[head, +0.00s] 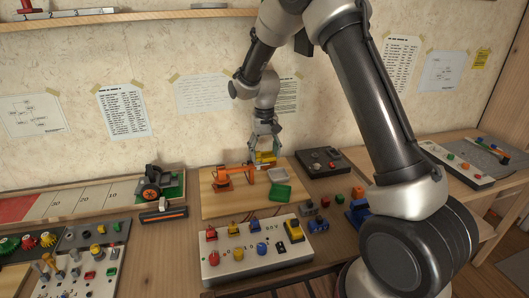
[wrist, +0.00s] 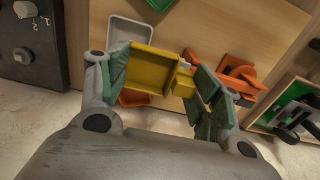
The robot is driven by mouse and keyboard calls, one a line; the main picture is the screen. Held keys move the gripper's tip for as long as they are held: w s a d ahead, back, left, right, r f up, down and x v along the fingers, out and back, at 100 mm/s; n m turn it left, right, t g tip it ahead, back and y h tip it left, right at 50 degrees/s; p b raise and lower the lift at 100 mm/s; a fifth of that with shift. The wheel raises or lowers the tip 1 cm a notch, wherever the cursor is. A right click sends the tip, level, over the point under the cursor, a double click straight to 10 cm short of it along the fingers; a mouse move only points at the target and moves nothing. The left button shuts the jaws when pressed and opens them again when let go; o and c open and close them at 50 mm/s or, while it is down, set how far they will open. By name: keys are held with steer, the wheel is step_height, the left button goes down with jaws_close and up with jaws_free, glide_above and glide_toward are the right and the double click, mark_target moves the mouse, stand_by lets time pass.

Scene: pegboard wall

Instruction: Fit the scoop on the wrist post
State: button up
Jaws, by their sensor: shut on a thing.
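My gripper (head: 264,148) is low over the wooden board at the back of the bench. It is shut on the yellow scoop (head: 265,157). In the wrist view the scoop (wrist: 150,70) is an open yellow tray with a small block at its right side, between the green finger pads of my gripper (wrist: 160,76). The orange toy arm (head: 235,174) stands on the board to the left, its boom reaching toward the scoop; its base also shows in the wrist view (wrist: 238,75). The scoop's block is close to the boom's end. The wrist post is not clearly visible, and I cannot tell whether they touch.
A green tray (head: 281,191) lies on the board in front of the scoop. A panel with colored knobs (head: 256,247) is nearer. A dark box (head: 319,161) stands right of the board, and a wheeled black-and-orange thing (head: 151,191) left. The board's front left is clear.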

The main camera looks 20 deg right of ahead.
mark_target(265, 158)
steer(key=shift+f, duration=0.75)
stand_by(0.6)
steer(key=o, duration=0.9)
steer(key=shift+o, duration=1)
steer(key=shift+r, duration=3.5)
